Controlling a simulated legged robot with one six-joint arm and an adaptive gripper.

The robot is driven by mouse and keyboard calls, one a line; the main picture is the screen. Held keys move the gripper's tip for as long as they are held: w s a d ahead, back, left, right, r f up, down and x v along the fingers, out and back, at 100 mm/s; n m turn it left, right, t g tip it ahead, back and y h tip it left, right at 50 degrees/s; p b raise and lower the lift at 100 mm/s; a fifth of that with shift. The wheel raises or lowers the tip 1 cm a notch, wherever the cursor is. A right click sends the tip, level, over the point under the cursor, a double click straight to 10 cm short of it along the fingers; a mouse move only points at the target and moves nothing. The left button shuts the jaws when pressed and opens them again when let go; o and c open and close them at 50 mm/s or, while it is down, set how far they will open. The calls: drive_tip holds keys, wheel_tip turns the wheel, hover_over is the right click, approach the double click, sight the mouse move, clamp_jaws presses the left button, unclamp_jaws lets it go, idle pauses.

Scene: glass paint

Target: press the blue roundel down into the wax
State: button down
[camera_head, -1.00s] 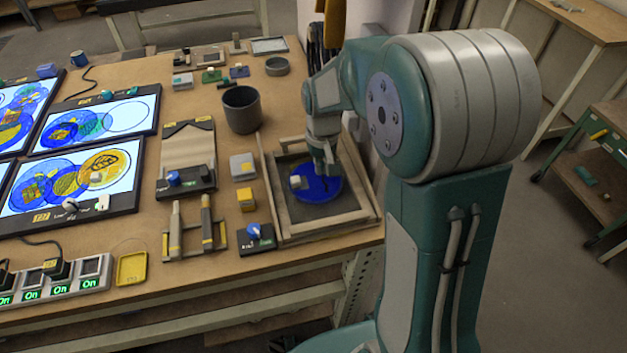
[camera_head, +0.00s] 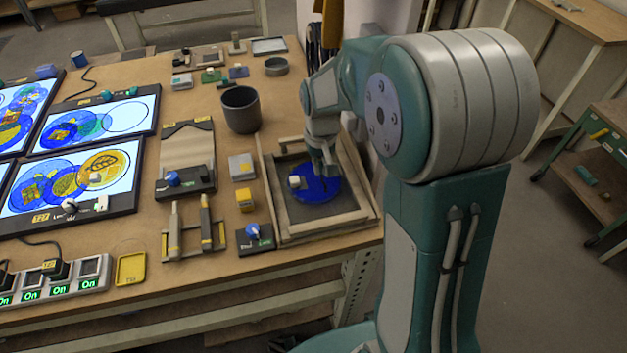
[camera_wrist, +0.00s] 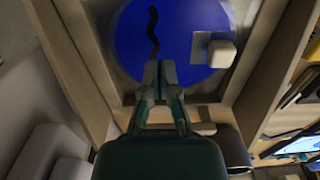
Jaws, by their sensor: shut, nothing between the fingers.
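The blue roundel (camera_head: 318,186) lies flat in the wooden-framed wax tray (camera_head: 283,213) at the table's right end. A small pale block (camera_head: 295,182) sits on the roundel's left part. My gripper (camera_head: 331,172) is shut and empty, over the roundel's far right part. In the wrist view the shut fingertips (camera_wrist: 160,67) are at the near part of the blue roundel (camera_wrist: 180,30), close to a dark wavy line on it. The pale block (camera_wrist: 215,50) stands to their right. I cannot tell whether the fingertips touch the roundel. My arm hides part of the tray.
Left of the tray are a yellow block (camera_head: 244,199), a grey block (camera_head: 242,166) and a device with a blue knob (camera_head: 255,237). A dark grey pot (camera_head: 240,110) stands behind. Lit panels with patterned discs (camera_head: 75,178) fill the left.

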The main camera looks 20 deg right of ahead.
sight(319, 179)
drive_tip(key=shift+a+f, duration=0.2)
drive_tip(key=shift+d+f, duration=0.1)
drive_tip(key=shift+f, duration=1)
idle(1.2)
drive_tip(key=shift+r, duration=3.55)
